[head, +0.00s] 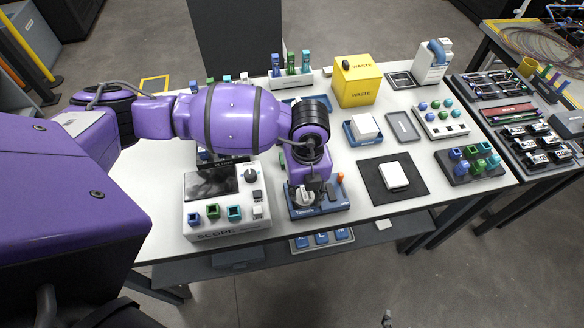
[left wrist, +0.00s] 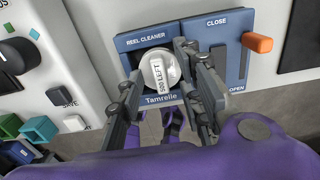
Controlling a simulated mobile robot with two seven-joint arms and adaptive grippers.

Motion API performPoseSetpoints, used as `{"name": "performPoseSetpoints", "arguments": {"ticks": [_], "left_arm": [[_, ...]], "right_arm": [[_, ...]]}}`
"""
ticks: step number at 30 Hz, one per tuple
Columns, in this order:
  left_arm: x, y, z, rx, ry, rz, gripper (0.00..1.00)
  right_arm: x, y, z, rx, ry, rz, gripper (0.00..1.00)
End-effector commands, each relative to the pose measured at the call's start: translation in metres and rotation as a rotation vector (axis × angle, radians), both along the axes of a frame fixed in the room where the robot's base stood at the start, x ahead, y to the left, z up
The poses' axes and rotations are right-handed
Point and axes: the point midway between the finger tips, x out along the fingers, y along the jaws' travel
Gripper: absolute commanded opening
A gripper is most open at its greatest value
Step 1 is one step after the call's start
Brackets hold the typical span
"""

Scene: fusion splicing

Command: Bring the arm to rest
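My left gripper (head: 304,197) is over the blue reel cleaner (head: 318,209) on the white table, pointing down. In the left wrist view its two fingers (left wrist: 159,70) stand apart on either side of a white round piece labelled "500 LEFT" (left wrist: 158,72). The piece sits in the dark recess of the reel cleaner (left wrist: 218,35). The fingers look open; whether they touch the piece's sides is hard to see. The orange lever (left wrist: 257,42) is just right of the fingers. My left arm (head: 230,118) stretches across the table's left half. My right gripper is not in view.
The white scope box (head: 225,210) stands close left of the gripper. A black mat (head: 372,192) with a white device (head: 393,176) lies to the right. A yellow waste box (head: 357,85) and a green-and-blue bottle rack (head: 291,78) stand behind.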

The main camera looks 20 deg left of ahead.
Motion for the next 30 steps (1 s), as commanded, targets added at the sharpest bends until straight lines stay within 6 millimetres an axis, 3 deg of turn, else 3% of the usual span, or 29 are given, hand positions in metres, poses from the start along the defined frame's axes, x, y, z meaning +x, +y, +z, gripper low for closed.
{"name": "performPoseSetpoints", "arguments": {"ticks": [8, 30], "left_arm": [[0.002, 0.000, 0.009, 0.000, -0.005, 0.000, 0.33], [0.002, 0.000, 0.055, 0.000, -0.007, 0.000, 0.33]], "right_arm": [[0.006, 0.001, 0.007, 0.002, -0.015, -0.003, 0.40], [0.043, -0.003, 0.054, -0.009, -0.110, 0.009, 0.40]]}}
